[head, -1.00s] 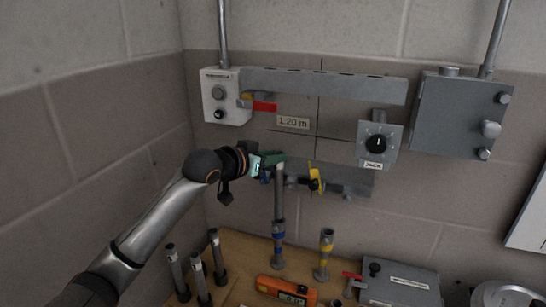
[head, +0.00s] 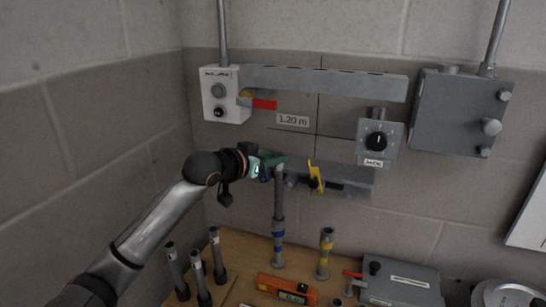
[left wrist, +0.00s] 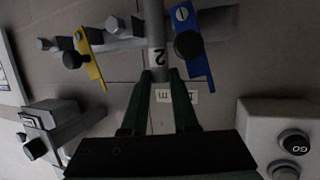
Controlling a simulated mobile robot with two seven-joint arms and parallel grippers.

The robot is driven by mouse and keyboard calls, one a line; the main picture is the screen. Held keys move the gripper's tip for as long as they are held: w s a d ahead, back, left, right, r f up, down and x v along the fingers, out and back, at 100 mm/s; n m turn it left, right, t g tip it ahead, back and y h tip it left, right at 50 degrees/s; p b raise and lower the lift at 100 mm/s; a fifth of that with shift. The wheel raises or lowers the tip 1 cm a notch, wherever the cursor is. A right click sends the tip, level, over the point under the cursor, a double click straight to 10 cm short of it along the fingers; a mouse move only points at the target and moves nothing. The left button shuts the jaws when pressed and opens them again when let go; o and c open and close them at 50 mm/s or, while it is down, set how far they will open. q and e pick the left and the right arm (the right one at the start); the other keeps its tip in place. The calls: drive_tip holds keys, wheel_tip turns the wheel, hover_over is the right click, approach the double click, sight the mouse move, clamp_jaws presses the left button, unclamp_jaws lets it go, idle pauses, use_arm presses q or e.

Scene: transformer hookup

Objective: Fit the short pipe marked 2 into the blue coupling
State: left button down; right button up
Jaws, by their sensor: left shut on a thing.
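The short grey pipe (head: 279,190) stands upright in the head view. Its mark 2 shows on a white label (left wrist: 158,57) in the left wrist view. My left gripper (head: 277,162) is shut on the pipe near its top; its green fingers (left wrist: 160,78) also show in the left wrist view. The blue coupling (head: 278,236) stands on the bench directly below and in line with the pipe. The pipe's lower end meets the coupling's top; I cannot tell how deep it sits. My right gripper is not in view.
A blue clamp (left wrist: 193,38) and a yellow clamp (head: 316,176) sit on the wall bracket by the pipe. A yellow-banded coupling (head: 325,252), an orange level (head: 286,290) and several loose pipes (head: 217,255) stand or lie on the bench. A grey box (head: 400,281) is at right.

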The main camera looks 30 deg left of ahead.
sight(276, 169)
use_arm(q)
drive_tip(key=shift+f+b, duration=0.6)
drive_tip(key=shift+f, duration=0.75)
drive_tip(key=shift+f, duration=0.1)
drive_tip(key=shift+p, duration=0.45)
drive_tip(key=shift+f, duration=0.1)
drive_tip(key=shift+f, duration=0.1)
idle(0.3)
drive_tip(key=shift+p, duration=0.4)
idle(1.0)
